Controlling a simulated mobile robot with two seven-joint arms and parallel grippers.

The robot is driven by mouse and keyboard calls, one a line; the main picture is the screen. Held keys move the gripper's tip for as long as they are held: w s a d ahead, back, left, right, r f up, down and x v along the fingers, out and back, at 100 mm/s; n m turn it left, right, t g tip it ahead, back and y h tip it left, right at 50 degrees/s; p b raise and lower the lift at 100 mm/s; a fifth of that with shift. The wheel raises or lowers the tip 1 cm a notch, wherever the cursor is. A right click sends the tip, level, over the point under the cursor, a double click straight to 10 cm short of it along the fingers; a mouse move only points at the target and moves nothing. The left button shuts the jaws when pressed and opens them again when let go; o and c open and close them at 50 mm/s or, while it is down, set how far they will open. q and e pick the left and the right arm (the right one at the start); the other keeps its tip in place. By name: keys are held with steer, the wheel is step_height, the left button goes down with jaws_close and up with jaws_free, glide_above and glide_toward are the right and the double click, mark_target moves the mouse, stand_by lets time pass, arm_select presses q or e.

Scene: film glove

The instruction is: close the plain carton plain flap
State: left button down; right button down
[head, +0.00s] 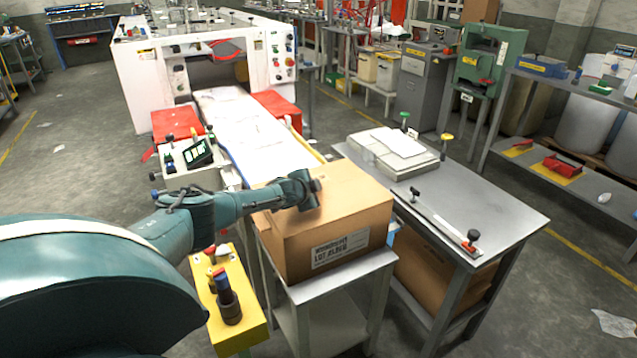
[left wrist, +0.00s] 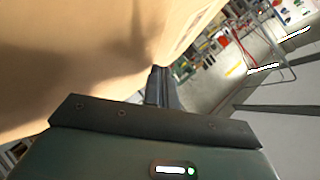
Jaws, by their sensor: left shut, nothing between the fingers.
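The plain brown carton (head: 345,215) stands on a small grey table, with a printed white label on its front side. Its top looks mostly flat and covered; I cannot make out a separate raised flap. My left gripper (head: 313,186) reaches in from the left and is at the carton's top, covering part of it. In the left wrist view the shut, empty fingers (left wrist: 160,86) are close beside a broad cardboard face (left wrist: 80,55) with a shadow on it. I cannot tell whether they touch it. My right gripper is not in view.
A grey workbench (head: 500,215) with a stack of pale sheets (head: 395,145) stands close on the right. A yellow stand (head: 240,325) with dark knobs is at the front left. A white machine (head: 150,75) with a conveyor (head: 245,125) is behind the carton.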

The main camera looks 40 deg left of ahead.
arm_select(q)
steer(key=shift+f, duration=0.35)
steer(key=shift+d, duration=0.1)
stand_by(0.5)
steer(key=shift+s+d+r+h+p, duration=0.2)
steer(key=shift+s+h+p, duration=0.1)
steer(key=shift+s+p, duration=0.35)
steer(key=v, duration=0.7)
steer(key=p+v, duration=0.1)
steer(key=v, duration=0.3)
steer(key=shift+s+r, duration=0.1)
steer(key=shift+r, duration=0.4)
